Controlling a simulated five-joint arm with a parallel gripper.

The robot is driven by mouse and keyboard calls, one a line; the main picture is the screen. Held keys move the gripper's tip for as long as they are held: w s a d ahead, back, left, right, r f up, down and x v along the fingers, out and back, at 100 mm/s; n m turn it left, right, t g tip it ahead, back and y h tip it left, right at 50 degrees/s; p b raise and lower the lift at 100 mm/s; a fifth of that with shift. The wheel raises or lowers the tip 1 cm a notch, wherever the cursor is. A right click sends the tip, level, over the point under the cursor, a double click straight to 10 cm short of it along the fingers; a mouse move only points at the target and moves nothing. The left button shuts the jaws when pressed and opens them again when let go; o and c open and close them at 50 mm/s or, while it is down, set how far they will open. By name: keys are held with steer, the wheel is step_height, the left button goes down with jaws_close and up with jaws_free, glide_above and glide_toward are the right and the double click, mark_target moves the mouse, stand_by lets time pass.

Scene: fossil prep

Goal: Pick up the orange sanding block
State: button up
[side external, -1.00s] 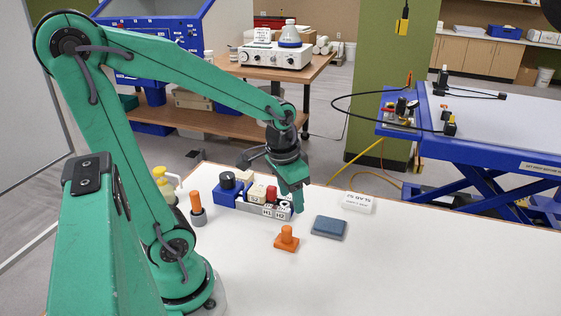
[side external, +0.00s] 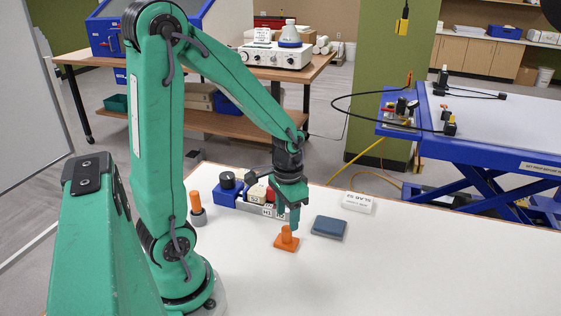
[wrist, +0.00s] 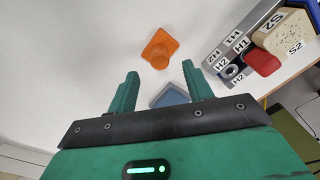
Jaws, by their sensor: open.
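The orange sanding block (side external: 286,243) lies on the white table, a flat base with an upright round handle. It also shows in the wrist view (wrist: 158,43), beyond my fingertips and midway between them. My gripper (side external: 293,222) points down just above the block, partly overlapping its handle in the side view. In the wrist view my gripper (wrist: 160,71) has its two green fingers apart with nothing held between them. I cannot tell from the side view whether a finger touches the handle.
A dark blue-grey pad (side external: 329,227) lies right of the block. A grey labelled holder (wrist: 222,60) with a red piece (wrist: 262,62) and pale blocks stands behind it. An orange-handled tool (side external: 196,203) stands at left, a white labelled box (side external: 346,202) behind the pad. The table front is clear.

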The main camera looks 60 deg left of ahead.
mark_target(287, 227)
steer(key=shift+f, duration=0.45)
steer(key=shift+f, duration=0.15)
steer(key=shift+f, duration=2.45)
steer(key=c, duration=1.1)
steer(key=shift+r, duration=0.2)
